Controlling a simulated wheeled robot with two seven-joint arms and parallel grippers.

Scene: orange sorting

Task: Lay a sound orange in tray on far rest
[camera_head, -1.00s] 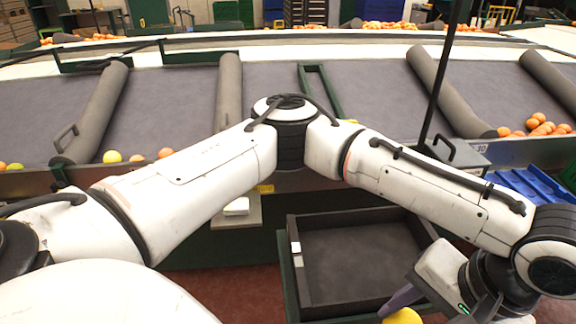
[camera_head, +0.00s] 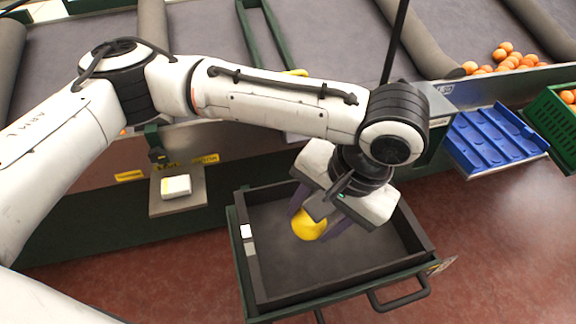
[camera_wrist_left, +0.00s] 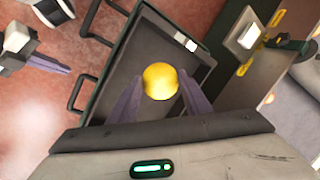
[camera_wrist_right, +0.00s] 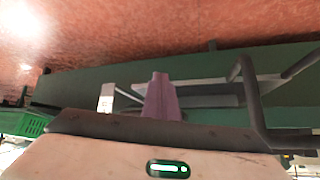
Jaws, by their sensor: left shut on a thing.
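My left gripper (camera_head: 310,222) is shut on a round yellow fruit (camera_head: 308,227), held above a dark open bin (camera_head: 275,290) in a green frame. In the left wrist view the fruit (camera_wrist_left: 160,80) sits between the two purple fingers, and the side that shows looks smooth. A blue tray with ridged slots (camera_head: 488,140) lies at the right, clear of the gripper, with nothing in it that I can see. My right gripper (camera_wrist_right: 160,95) shows its purple fingers together and empty in the right wrist view; it is out of the head view.
Several oranges (camera_head: 508,58) lie on the grey belt near a roller at upper right. A green crate (camera_head: 550,115) with oranges stands right of the blue tray. A white block (camera_head: 176,186) sits on a small plate (camera_head: 178,205) left of the bin. A dark post rises behind my arm.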

